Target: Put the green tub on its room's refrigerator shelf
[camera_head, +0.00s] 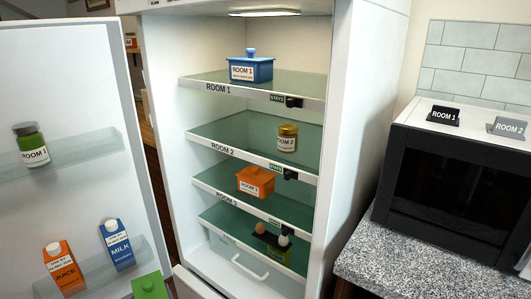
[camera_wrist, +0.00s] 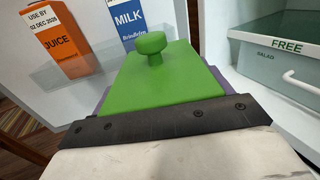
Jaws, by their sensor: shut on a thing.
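The green tub (camera_wrist: 160,75), with a round knob on its lid, is in my gripper (camera_wrist: 165,122) in the wrist view. Its lid also shows at the bottom edge of the head view (camera_head: 150,288), in front of the open refrigerator door. I see no room label on it. The refrigerator (camera_head: 345,120) stands open. Its top shelf (camera_head: 205,84) reads ROOM 1 and holds a blue tub (camera_head: 249,70). The second shelf (camera_head: 215,128) reads ROOM 2 and holds a gold-lidded jar (camera_head: 287,138). The third shelf (camera_head: 212,186), its room number too small to read, holds an orange tub (camera_head: 255,182).
A lower shelf (camera_head: 225,217) holds eggs in a dark carton (camera_head: 271,244); FREE shows above the SALAD drawer (camera_wrist: 285,85). The open door (camera_head: 75,90) carries a green jar (camera_head: 31,146), juice (camera_head: 64,268) and milk (camera_head: 117,245). A microwave (camera_head: 460,180) stands on the right counter (camera_head: 400,255).

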